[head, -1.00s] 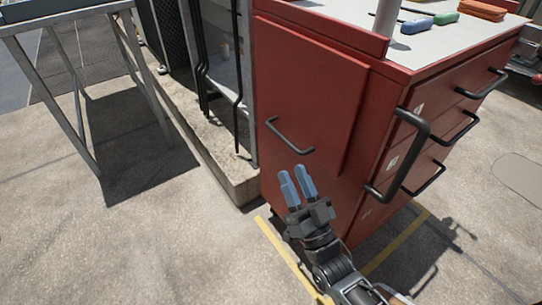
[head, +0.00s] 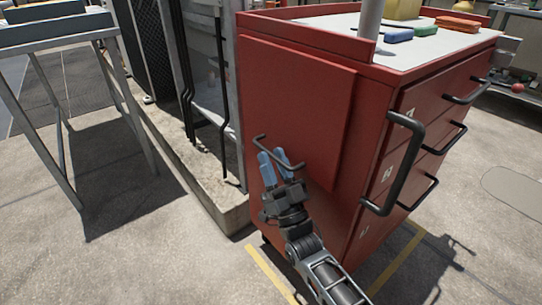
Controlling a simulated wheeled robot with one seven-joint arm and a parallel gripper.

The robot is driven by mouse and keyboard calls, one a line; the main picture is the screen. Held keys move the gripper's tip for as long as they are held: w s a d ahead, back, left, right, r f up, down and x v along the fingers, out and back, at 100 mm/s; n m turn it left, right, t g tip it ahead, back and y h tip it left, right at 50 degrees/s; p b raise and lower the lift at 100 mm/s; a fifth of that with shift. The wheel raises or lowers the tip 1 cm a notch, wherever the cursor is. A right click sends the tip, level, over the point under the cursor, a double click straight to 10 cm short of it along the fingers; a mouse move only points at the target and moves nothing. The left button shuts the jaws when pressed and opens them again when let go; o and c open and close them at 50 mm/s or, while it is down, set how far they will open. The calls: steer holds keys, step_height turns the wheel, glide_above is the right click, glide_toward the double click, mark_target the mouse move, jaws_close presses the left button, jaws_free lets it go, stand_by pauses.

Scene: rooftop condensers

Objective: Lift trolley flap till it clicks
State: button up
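The red trolley (head: 405,70) stands on the concrete with its side flap (head: 300,100) hanging down flat against its left side. The flap carries a dark bar handle (head: 262,140) near its lower edge. My gripper (head: 273,156) has blue fingers, which are apart with a gap between them. The fingertips are at the handle, just below and in front of it. I cannot tell whether they touch the bar. Nothing shows between the fingers.
A larger black handle (head: 395,165) juts from the trolley's near corner, right of my arm. Drawer handles (head: 446,140) line its right side. Cloths and blocks (head: 397,35) lie on top. A metal stand (head: 60,115) is at left; a concrete kerb (head: 215,200) runs beside the trolley.

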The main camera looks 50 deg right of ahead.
steer(key=shift+x, duration=0.9)
steer(key=shift+c, duration=0.3)
jaws_close()
